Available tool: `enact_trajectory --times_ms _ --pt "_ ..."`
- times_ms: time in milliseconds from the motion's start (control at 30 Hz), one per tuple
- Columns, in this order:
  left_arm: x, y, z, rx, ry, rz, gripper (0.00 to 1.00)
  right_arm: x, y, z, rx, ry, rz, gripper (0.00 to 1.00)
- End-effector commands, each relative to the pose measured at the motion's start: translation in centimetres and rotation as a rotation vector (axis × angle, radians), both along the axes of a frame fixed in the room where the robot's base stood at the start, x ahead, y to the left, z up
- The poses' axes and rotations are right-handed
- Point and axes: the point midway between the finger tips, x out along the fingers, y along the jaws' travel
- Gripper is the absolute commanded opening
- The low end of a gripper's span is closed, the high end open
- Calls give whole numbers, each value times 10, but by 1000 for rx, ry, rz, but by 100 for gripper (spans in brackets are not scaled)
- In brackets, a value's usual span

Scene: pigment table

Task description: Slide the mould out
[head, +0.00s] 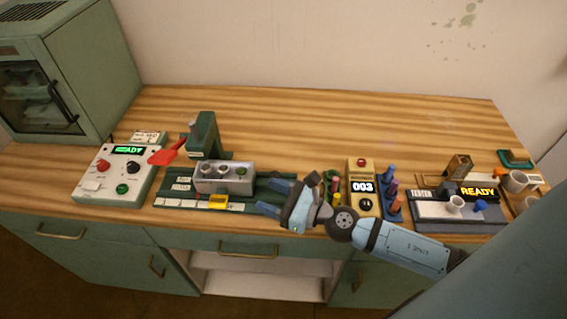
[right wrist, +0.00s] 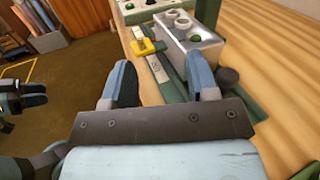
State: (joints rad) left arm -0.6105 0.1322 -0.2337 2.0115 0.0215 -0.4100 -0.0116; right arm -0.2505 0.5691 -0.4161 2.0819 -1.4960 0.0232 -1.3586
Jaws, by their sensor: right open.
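In the right wrist view the mould (right wrist: 190,42) is just beyond the fingertips. My right gripper (head: 268,192) is open and empty at the right end of the bed, apart from the mould. Its two fingers (right wrist: 163,80) point toward the mould. What seems to be my left gripper (right wrist: 25,96) shows at the left edge of the wrist view, its opening unclear.
A control box (head: 116,172) reading READY and a red lever (head: 165,156) stand left of the press. A yellow counter box (head: 362,188), a rack of coloured pegs (head: 391,195) and a tester (head: 455,210) stand to the right. The wood behind is clear.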

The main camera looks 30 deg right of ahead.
Motion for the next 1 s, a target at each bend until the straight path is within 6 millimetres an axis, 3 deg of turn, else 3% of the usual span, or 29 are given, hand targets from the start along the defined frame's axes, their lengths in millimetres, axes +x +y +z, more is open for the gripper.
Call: enact_trajectory --times_ms 33,133,300,367,500,733,867,1000 --pt "0 0 13 0 -2 0 43 12 13 19 -50 -17 110 54" --pt "0 0 25 2 -8 -1 43 23 33 31 -166 -8 328 54" --pt "0 1 43 5 -15 -3 43 39 35 44 -419 65 634 54" --pt "0 1 49 7 -15 -3 43 46 26 48 -522 110 719 54" --pt "-2 2 61 12 -13 -6 43 64 -14 63 -770 251 861 54" --pt "-3 3 70 18 -9 -8 43 85 -84 94 -1053 480 935 54" --pt "-4 3 72 19 -10 -9 43 88 -101 101 -1111 540 940 54" --pt "-4 3 74 19 -11 -9 43 88 -101 94 -1119 554 944 54"
